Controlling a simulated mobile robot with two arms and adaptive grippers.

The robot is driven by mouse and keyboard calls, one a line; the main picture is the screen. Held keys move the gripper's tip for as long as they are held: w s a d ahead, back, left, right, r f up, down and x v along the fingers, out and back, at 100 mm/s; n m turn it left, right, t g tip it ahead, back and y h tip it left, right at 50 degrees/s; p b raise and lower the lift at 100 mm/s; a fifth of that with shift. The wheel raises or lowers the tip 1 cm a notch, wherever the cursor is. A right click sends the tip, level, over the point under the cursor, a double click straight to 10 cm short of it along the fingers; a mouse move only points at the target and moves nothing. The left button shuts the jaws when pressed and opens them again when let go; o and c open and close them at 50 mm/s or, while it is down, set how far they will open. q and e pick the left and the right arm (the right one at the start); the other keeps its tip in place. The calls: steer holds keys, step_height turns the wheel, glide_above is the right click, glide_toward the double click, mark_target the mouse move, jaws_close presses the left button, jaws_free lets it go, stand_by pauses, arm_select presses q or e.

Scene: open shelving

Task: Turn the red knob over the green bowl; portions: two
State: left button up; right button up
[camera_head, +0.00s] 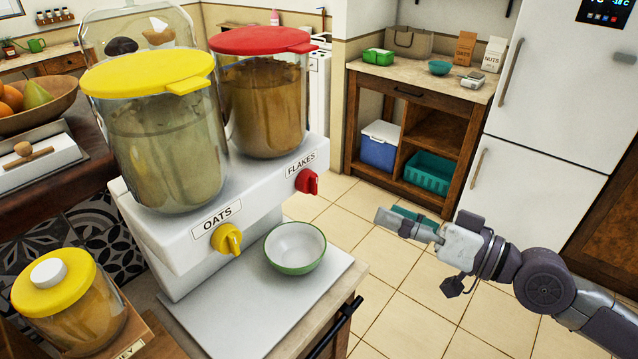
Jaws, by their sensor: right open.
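The red knob (307,182) sits on the white dispenser's front below the FLAKES label, under the canister with the red lid (259,40). The green bowl (295,248), white inside with a green rim, stands upright on the pale board below the dispenser. It is nearer the yellow knob (227,239) and stands below and slightly left of the red knob. It looks empty. My right gripper (408,222) is open and empty, to the right of the bowl and the red knob, apart from both. My left gripper is not in view.
The yellow-lidded OATS canister (160,130) stands left of the flakes one. A yellow-lidded jar (70,310) is at the lower left. The board (325,292) ends near the counter's edge and black handle (337,325). Open floor lies between counter and shelving (437,139).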

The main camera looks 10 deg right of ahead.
steer(key=p, duration=0.5)
glide_toward(317, 186)
steer(key=x, duration=0.2)
steer(key=p+x, duration=0.3)
steer(key=x, duration=0.4)
steer(key=shift+w+a, duration=0.3)
steer(key=shift+w, duration=0.05)
steer(key=c, duration=1.1)
steer(key=shift+c, duration=0.2)
steer(key=shift+m, duration=0.3)
